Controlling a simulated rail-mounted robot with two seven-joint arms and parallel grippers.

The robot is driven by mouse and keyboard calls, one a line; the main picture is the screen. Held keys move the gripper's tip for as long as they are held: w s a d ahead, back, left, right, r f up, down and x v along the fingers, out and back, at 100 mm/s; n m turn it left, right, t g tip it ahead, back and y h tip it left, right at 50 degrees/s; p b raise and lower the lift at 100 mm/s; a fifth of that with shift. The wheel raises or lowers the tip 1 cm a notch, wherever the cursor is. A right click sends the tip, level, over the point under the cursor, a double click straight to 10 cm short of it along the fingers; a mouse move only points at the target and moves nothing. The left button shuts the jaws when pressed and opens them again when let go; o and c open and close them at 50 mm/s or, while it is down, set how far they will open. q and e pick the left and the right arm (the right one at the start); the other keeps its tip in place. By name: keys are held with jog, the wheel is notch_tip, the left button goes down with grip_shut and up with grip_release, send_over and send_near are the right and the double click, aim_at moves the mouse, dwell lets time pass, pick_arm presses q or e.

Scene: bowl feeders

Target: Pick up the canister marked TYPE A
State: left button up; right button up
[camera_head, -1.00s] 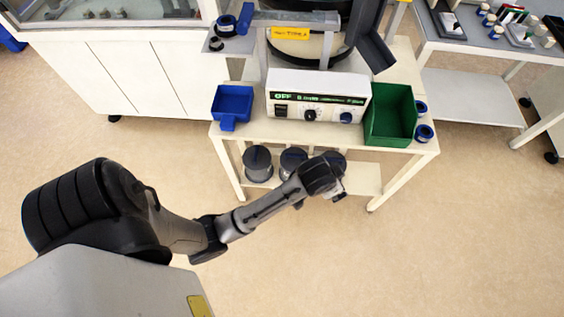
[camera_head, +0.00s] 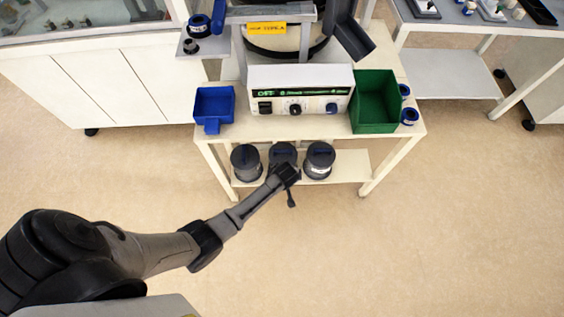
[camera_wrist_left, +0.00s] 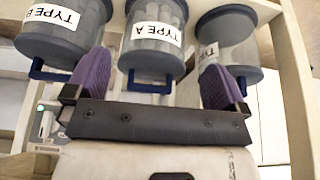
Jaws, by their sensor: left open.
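The canister marked TYPE A (camera_wrist_left: 153,40) is the middle one of three in the left wrist view. It is a greyish see-through cylinder with a white label, dark lid and blue handle (camera_wrist_left: 150,86), and appears upside down there. In the head view, the middle canister (camera_head: 282,152) stands on the cart's lower shelf, partly hidden by my left wrist. My left gripper (camera_wrist_left: 156,76) is open and empty, its purple fingers on either side of the TYPE A handle in the picture. No contact is visible. My right gripper is not in view.
The TYPE B canister (camera_wrist_left: 65,25) and a third canister (camera_wrist_left: 228,42), its label partly legible, flank TYPE A closely. The shelf (camera_head: 345,167) lies beneath the cart top, which bears a blue bin (camera_head: 214,104), control box (camera_head: 300,90) and green bin (camera_head: 376,102). Floor in front is clear.

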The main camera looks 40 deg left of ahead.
aim_at(283, 151)
pick_arm(q)
jog(key=w+a+b, duration=0.2)
jog(key=w+a, duration=0.2)
jog(key=shift+w, duration=0.2)
jog(key=shift+w+a+f+b, duration=0.1)
jog(key=shift+w+a+b, duration=0.1)
jog(key=shift+b, duration=0.2)
jog(key=w+a+b, duration=0.3)
jog(key=shift+w+a, duration=0.15)
jog(key=shift+w, duration=0.1)
jog(key=shift+a+f+b, duration=0.1)
jog(key=shift+f+b, duration=0.3)
jog(key=shift+s, duration=0.15)
